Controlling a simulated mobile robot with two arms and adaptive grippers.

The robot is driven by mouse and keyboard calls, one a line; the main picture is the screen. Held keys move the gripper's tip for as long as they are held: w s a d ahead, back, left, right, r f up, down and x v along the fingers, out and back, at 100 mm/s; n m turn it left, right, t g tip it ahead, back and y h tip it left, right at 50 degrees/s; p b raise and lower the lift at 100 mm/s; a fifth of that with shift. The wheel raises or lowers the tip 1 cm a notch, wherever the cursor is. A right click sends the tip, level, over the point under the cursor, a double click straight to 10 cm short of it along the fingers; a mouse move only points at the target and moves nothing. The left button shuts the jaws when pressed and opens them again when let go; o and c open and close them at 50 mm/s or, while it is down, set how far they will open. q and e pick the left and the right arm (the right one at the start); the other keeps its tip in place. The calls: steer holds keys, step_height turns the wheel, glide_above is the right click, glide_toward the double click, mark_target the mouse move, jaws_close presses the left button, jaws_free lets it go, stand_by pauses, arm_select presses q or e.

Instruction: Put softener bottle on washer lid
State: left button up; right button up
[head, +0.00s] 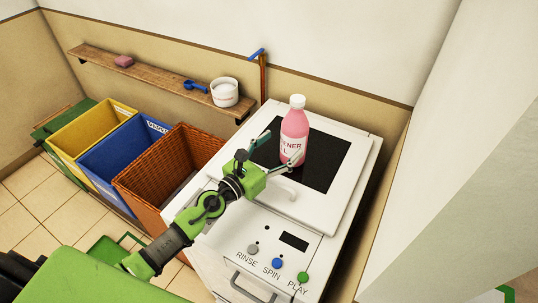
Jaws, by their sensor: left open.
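The softener bottle (295,130) is pink with a white cap and stands upright on the dark panel of the washer lid (347,186). My left gripper (279,148) is green, with its fingers spread open, just left of and in front of the bottle. One finger overlaps the bottle's lower left side in the picture; I cannot tell if it touches. The lid is shut on the white washer (231,249). My right gripper is not in view.
A wooden shelf (150,75) holds a white tub (225,92), a blue scoop (195,86) and a pink block (124,61). Below stand a wicker basket (168,167), a blue bin (112,158) and a yellow bin (82,134). A pale wall rises at right.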

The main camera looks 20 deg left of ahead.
arm_select(q)
steer(key=v, duration=0.5)
steer(key=shift+s+b, duration=0.15)
steer(key=shift+b, duration=0.25)
